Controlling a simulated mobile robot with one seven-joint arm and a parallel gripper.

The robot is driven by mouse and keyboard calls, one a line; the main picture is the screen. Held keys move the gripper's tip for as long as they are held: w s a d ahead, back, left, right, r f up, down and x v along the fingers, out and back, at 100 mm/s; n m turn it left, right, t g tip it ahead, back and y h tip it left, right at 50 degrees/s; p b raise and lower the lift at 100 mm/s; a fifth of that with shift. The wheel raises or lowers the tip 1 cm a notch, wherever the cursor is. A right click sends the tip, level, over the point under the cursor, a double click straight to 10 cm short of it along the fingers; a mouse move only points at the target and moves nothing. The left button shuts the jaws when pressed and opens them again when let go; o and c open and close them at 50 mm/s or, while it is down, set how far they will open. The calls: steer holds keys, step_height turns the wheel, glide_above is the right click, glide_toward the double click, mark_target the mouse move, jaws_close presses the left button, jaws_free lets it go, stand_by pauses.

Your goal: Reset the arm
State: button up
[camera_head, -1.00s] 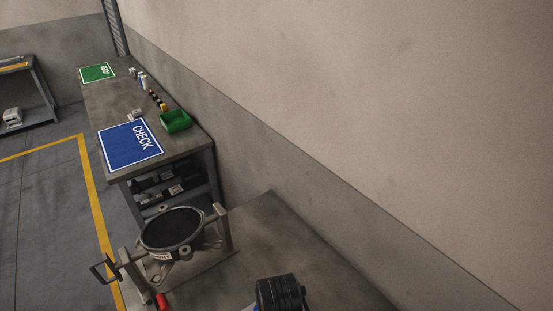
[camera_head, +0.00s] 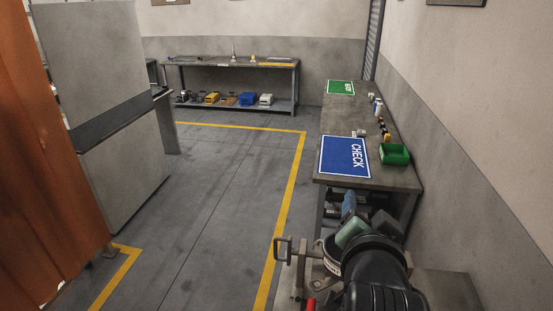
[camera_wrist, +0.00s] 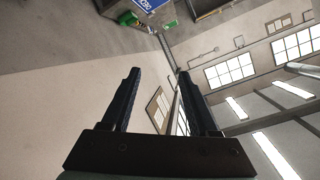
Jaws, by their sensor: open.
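My gripper (camera_wrist: 159,74) is open in the wrist view. Its two black fingers stand apart with nothing between them. Beyond the fingers are a plain wall, windows and, at the top, part of the workbench seen from a tilted angle. In the head view my dark arm (camera_head: 378,280) rises at the bottom right, over the near bench, and covers much of the round metal fixture (camera_head: 284,249) there. The fingers cannot be made out clearly in the head view.
A workbench along the right wall carries a blue CHECK mat (camera_head: 345,157), a green mat (camera_head: 340,88), a green bin (camera_head: 394,154) and small parts. A shelf bench (camera_head: 230,62) stands at the back. A grey cabinet and orange panel stand left. The floor between is clear.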

steer(key=a+r+n+t, duration=0.4)
steer(key=a+r+t, duration=0.15)
steer(key=r, duration=0.75)
steer(key=s+a+r+n+t+y+b, duration=0.1)
steer(key=s+a+r+n+t+y, duration=0.1)
steer(key=r, duration=0.6)
steer(key=s+a+r+n+t+y+b, duration=0.1)
steer(key=s+a+r+n+t+y, duration=0.1)
steer(key=s+a+r+t, duration=0.3)
steer(key=s+a+r+n, duration=0.1)
steer(key=s+a+r, duration=0.2)
steer(key=s, duration=0.3)
steer(key=shift+s+r+n+t, duration=0.2)
steer(key=shift+r+n+t, duration=0.2)
steer(key=shift+r, duration=0.2)
steer(key=shift+s+a+r, duration=0.1)
steer(key=shift+c, duration=0.8)
